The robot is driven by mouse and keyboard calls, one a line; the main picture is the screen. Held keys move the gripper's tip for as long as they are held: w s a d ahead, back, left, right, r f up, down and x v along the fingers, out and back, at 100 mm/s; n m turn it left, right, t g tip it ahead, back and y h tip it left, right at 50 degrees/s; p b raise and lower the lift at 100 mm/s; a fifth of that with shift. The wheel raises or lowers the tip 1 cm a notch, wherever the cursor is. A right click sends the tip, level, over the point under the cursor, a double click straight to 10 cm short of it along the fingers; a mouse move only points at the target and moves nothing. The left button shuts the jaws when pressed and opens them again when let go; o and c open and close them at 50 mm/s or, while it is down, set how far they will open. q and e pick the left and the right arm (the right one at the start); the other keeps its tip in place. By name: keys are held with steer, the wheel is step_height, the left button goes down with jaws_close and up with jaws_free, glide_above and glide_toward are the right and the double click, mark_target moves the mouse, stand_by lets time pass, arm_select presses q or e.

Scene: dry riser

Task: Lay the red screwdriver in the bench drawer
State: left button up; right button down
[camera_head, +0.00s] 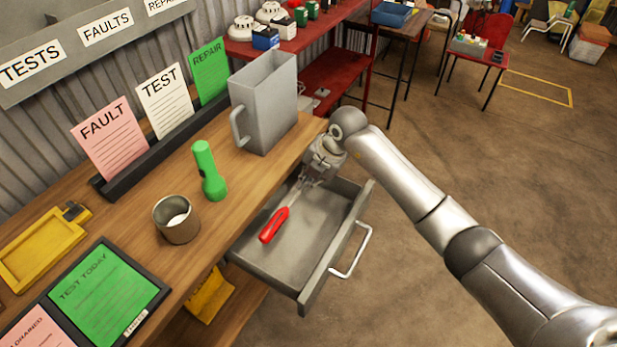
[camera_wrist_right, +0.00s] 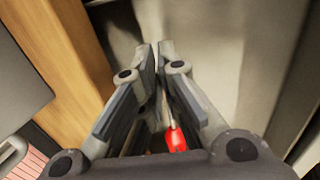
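The red screwdriver (camera_head: 274,225) is over the floor of the open bench drawer (camera_head: 318,238), its handle toward the drawer's left side. I cannot tell if the handle touches the drawer floor. My right gripper (camera_head: 313,180) is at the drawer's far end, its fingers closed around the screwdriver's shaft. In the right wrist view the fingers (camera_wrist_right: 158,55) nearly meet at their tips, and the red handle (camera_wrist_right: 177,139) shows between them, partly hidden by the gripper body. My left gripper is out of view.
The drawer handle (camera_head: 356,255) sticks out over open floor. A red shelf (camera_head: 325,80) stands beyond.

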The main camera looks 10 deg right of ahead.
steer(key=shift+f+b, duration=1.5)
steer(key=shift+f, duration=1.3)
steer(key=c, duration=1.6)
jaws_free()
steer(key=shift+o, duration=0.2)
